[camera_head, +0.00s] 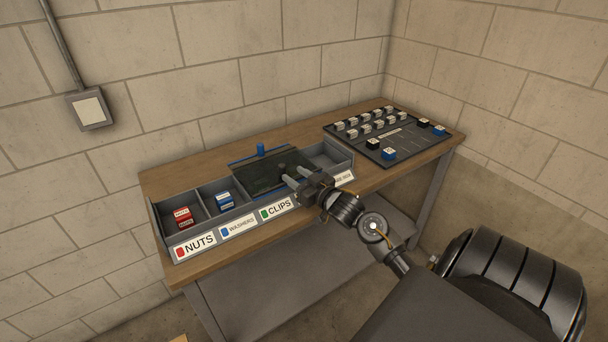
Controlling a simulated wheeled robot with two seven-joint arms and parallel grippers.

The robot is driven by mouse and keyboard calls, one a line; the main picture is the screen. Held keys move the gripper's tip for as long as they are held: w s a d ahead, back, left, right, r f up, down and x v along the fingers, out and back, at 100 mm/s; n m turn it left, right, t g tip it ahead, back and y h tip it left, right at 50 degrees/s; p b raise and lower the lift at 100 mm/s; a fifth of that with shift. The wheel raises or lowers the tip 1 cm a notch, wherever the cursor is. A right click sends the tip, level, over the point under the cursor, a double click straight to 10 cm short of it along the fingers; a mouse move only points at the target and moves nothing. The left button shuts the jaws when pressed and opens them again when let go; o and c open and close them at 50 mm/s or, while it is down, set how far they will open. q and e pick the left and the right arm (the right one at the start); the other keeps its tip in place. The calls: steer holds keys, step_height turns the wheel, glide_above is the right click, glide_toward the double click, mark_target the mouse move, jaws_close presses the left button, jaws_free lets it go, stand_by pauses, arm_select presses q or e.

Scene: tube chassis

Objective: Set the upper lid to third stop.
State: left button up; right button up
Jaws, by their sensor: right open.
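A long grey bin (233,221) with labelled compartments stands on the workbench. A dark, see-through sliding lid (255,178) covers the compartment above the CLIPS label. A blue knob (261,150) stands at the lid's back edge, by a blue strip, and a dark knob (282,167) stands on the lid nearer the front. I cannot tell which knob belongs to an upper lid, and no stop marks are readable. My right gripper (288,175) is open, its fingers reaching left over the lid's right part, close to the dark knob. Contact is unclear. My left gripper is out of view.
Red boxes (183,217) lie in the NUTS compartment and blue boxes (224,200) in the WASHERS one. A dark board (408,150) with white, black and blue blocks lies at the bench's right end. The wooden bench top (185,172) is bare behind the bin.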

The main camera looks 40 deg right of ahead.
steer(key=s, duration=0.4)
steer(key=shift+w+a, duration=0.1)
stand_by(0.5)
